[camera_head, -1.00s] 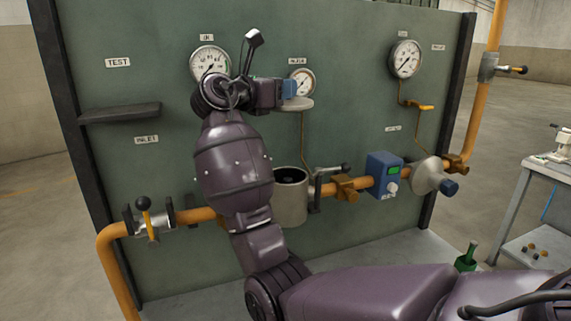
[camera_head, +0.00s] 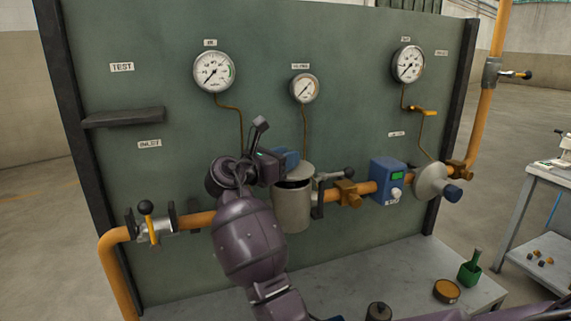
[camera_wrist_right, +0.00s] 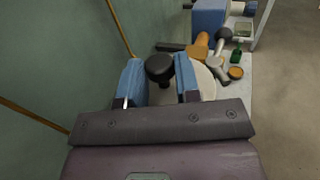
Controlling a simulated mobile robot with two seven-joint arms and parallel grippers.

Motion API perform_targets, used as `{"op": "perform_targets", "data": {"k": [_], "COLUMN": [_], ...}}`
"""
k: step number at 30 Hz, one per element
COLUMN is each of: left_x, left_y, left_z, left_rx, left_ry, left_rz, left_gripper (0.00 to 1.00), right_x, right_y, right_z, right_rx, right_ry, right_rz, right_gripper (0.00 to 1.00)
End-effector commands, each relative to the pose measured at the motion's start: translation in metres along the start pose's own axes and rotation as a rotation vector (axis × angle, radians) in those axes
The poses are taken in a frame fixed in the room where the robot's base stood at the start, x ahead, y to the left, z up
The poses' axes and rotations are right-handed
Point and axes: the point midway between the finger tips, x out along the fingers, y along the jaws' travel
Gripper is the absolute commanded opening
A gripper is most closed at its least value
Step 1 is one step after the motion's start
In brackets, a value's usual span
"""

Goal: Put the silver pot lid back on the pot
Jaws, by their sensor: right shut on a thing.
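The silver pot (camera_head: 291,209) is a grey cylinder in front of the pipe on the green panel. The silver lid (camera_head: 302,170) is over the pot's mouth, with a dark gap showing between lid and rim at the front left. I cannot tell whether it touches the rim. My right gripper (camera_head: 291,161) is shut on the lid's black knob, with blue fingers on either side. In the right wrist view the knob (camera_wrist_right: 159,68) sits between the fingers, and part of the lid's pale disc (camera_wrist_right: 206,84) shows behind the right finger. My left gripper is not in view.
An orange pipe (camera_head: 195,218) with valves runs along the panel (camera_head: 350,50). A blue box (camera_head: 386,181) and a grey disc-shaped fitting (camera_head: 431,181) are to the right. A green bottle (camera_head: 470,269) and an orange-brown tin (camera_head: 446,291) stand on the bench (camera_head: 410,270).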

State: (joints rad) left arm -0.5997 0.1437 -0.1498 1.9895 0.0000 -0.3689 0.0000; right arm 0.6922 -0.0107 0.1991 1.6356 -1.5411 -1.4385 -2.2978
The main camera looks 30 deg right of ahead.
Motion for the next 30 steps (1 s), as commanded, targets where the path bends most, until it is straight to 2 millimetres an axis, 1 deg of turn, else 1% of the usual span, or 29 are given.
{"op": "perform_targets", "data": {"k": [1, 3, 11, 22, 23, 27, 28, 30], "left_x": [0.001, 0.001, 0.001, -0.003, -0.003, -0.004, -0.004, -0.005], "left_y": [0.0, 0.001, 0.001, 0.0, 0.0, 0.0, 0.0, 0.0], "left_z": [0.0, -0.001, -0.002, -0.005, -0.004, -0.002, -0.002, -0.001], "left_rx": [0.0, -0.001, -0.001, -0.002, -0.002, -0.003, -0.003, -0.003], "left_ry": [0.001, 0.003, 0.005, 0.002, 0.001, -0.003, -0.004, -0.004], "left_rz": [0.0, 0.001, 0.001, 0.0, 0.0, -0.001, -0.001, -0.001], "left_gripper": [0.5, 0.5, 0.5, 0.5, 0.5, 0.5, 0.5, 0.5], "right_x": [0.0, 0.0, 0.0, 0.0, 0.0, 0.0, 0.0, 0.0], "right_y": [0.0, 0.0, 0.0, 0.0, 0.0, 0.0, 0.0, 0.0], "right_z": [-0.007, -0.013, -0.013, -0.022, -0.023, -0.023, -0.023, -0.023], "right_rx": [-0.001, 0.0, 0.002, 0.0, 0.0, 0.0, 0.001, 0.001], "right_ry": [-0.001, -0.001, -0.001, -0.001, 0.0, 0.0, 0.0, 0.0], "right_rz": [0.0, 0.0, 0.0, 0.0, 0.0, 0.0, 0.0, 0.0], "right_gripper": [0.0, 0.0, 0.0, 0.0, 0.32, 0.53, 0.56, 0.56]}}
